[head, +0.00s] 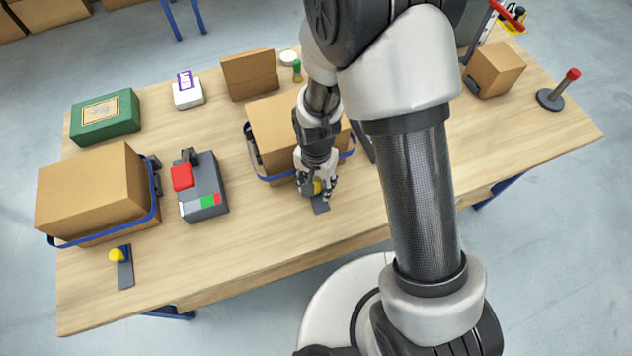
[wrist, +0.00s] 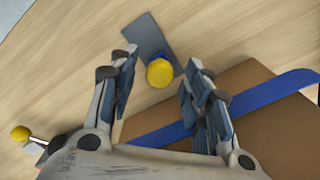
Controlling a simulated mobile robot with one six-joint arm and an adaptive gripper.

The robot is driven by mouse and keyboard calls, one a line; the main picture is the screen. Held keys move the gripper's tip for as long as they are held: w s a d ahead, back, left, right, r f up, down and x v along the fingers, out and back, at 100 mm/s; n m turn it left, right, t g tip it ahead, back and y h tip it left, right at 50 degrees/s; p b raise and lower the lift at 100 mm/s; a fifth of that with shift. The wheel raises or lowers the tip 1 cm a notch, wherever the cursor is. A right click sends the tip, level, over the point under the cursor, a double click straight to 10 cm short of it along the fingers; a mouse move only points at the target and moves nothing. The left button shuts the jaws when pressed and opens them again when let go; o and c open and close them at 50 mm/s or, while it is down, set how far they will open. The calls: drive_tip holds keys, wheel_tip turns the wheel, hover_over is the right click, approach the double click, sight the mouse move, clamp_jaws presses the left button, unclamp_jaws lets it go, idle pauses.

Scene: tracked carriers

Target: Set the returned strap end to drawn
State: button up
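A cardboard carrier box (head: 270,115) with a blue strap (head: 275,180) sits mid-table, partly hidden by my arm. In front of it is a grey plate (head: 321,206) with a yellow knob; the plate (wrist: 150,38) and knob (wrist: 160,73) show clearly in the wrist view. My gripper (head: 317,189) is over the knob. In the wrist view my gripper (wrist: 163,62) is open, its fingers on either side of the knob with gaps visible. The blue strap (wrist: 270,93) crosses the box beside the right finger. I cannot tell how the knob joins the strap.
Another strapped box (head: 90,195) stands left, with a yellow knob (head: 116,255) on a grey plate before it. Between the boxes is a grey device (head: 205,185) with a red part. A yellow ball-ended lever (wrist: 20,133) shows at the wrist view's left.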

clamp_jaws()
idle(0.3)
idle(0.3)
